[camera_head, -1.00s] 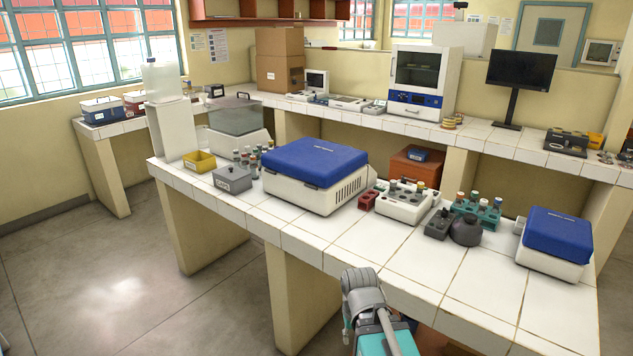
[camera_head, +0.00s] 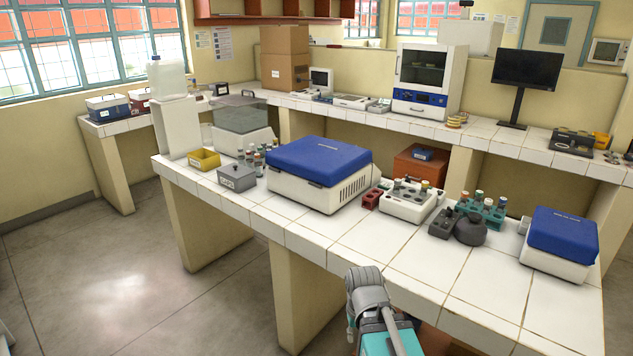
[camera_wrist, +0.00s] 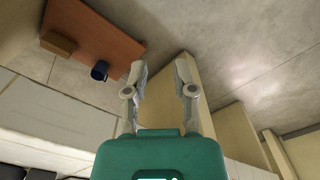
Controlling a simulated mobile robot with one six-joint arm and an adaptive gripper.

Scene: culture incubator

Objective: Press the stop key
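The culture incubator appears to be the white cabinet (camera_head: 428,80) with a glass door on the back bench, right of centre in the head view. Its blue front panel (camera_head: 425,99) sits below the door and carries small controls. They are too small to tell which is the stop key. My gripper (camera_wrist: 160,72) shows in the wrist view with its two fingers apart and nothing between them. In the head view only part of my arm shows at the bottom, in front of the near bench and far from the cabinet.
The near tiled bench (camera_head: 385,270) stands between me and the back bench. It holds a large blue-lidded device (camera_head: 318,172), a white tube rack (camera_head: 408,204) and a smaller blue-lidded device (camera_head: 560,243). A dark monitor (camera_head: 526,70) stands right of the cabinet. Floor is clear at left.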

